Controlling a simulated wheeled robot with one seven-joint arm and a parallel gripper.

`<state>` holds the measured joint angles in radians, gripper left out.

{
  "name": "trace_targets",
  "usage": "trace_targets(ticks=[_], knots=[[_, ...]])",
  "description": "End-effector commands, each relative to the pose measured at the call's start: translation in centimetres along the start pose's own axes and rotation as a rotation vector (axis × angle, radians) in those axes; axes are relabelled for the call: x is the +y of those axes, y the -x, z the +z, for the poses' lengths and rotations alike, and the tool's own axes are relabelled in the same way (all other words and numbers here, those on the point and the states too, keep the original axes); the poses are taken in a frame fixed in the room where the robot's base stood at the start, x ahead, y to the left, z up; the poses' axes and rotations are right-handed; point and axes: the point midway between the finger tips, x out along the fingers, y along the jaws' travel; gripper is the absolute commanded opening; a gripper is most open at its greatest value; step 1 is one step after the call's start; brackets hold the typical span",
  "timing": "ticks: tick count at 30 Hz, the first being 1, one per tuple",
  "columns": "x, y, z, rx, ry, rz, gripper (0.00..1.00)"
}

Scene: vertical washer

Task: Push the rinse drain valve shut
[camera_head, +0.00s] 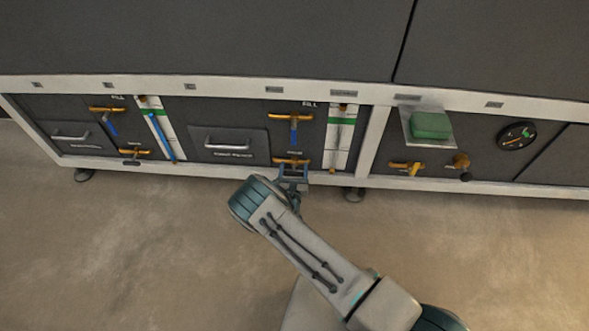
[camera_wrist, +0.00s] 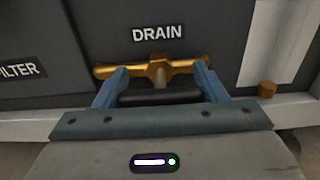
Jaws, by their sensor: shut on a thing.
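The drain valve (camera_wrist: 160,70) is a brass cross-handle with a black bar in front of it, under a DRAIN label in the wrist view. In the head view this valve (camera_head: 291,160) sits low on the middle panel, below a brass fill valve (camera_head: 294,117). My gripper (camera_wrist: 159,82) is shut on the valve's black bar (camera_wrist: 160,97), one blue-grey finger at each end. The brass handle lies level just beyond the fingertips. In the head view my gripper (camera_head: 293,176) partly hides the valve. The word rinse is not readable here.
A left panel holds another fill valve (camera_head: 107,110) and drain valve (camera_head: 131,152). A white gauge strip (camera_head: 341,138) stands right of my gripper. A drawer (camera_head: 228,143), labelled FILTER in the wrist view, is to the left. The floor in front is clear.

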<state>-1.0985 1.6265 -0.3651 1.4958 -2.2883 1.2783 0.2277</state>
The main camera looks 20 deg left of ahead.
Motion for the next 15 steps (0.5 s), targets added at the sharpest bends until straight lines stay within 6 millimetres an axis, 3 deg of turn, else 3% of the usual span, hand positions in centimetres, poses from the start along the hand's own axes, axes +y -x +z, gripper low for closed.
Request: trace_targets(ticks=[1,2,4,15], knots=[[-0.18,-0.27,0.23,-0.006,0.0,-0.004,0.24],[-0.14,-0.25,0.24,-0.006,0.001,-0.004,0.68],[-0.05,-0.21,0.24,-0.006,0.001,-0.003,0.87],[0.44,0.6,0.2,-0.002,0.002,0.005,0.87]])
